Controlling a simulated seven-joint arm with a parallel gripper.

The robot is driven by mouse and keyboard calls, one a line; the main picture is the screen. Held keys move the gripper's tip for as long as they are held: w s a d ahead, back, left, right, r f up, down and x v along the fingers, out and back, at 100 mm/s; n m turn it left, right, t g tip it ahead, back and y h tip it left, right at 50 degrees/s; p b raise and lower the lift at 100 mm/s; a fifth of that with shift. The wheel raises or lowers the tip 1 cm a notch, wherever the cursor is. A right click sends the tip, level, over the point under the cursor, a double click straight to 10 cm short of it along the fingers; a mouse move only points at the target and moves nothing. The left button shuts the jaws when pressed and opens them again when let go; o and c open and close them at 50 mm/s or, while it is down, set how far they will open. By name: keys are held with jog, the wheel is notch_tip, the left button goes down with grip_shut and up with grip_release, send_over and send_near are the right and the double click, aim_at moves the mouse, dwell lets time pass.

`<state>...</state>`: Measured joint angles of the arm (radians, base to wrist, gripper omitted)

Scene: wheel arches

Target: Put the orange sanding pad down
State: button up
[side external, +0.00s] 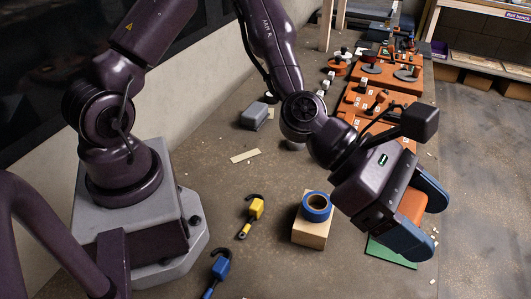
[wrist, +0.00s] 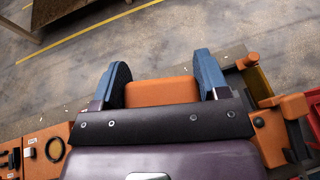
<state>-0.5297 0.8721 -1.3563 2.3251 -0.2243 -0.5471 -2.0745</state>
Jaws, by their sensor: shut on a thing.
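The orange sanding pad (wrist: 162,91) is a rounded orange block between my two blue fingers. My gripper (wrist: 162,75) is shut on it, with one finger against each side. In the side external view my gripper (side external: 415,215) is at the right, and part of the orange pad (side external: 411,205) shows between its fingers. A green sheet (side external: 391,251) lies on the table below and partly behind my gripper. The gap between the pad and the surface below cannot be judged exactly.
A blue tape roll (side external: 316,207) sits on a wooden block (side external: 311,231) left of my gripper. Yellow (side external: 256,209) and blue (side external: 220,268) hooked items lie farther left. Orange fixtures (side external: 385,75) with several parts line the table behind. A grey block (side external: 255,115) stands mid-table.

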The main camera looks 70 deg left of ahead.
notch_tip(320, 180, up, 3)
jog(key=shift+w+f, duration=0.1)
jog(key=shift+s+a+f+m+g+h, duration=0.15)
jog(key=shift+s+f+m+g+h, duration=0.15)
jog(key=shift+f+m+g, duration=0.35)
jog(key=shift+s+a+f+m+g+h, duration=0.1)
jog(key=shift+s+f+m+g+h, duration=0.1)
jog(key=shift+f+m+g+h, duration=0.4)
jog(key=s+a+f+m+g, duration=0.2)
jog(key=a+f+m+g, duration=0.1)
jog(key=f+m+g, duration=0.3)
notch_tip(320, 180, up, 8)
jog(key=m+t+y, duration=0.1)
jog(key=m+y, duration=2.6)
jog(key=m, duration=0.7)
send_over(235, 150)
notch_tip(235, 150, down, 27)
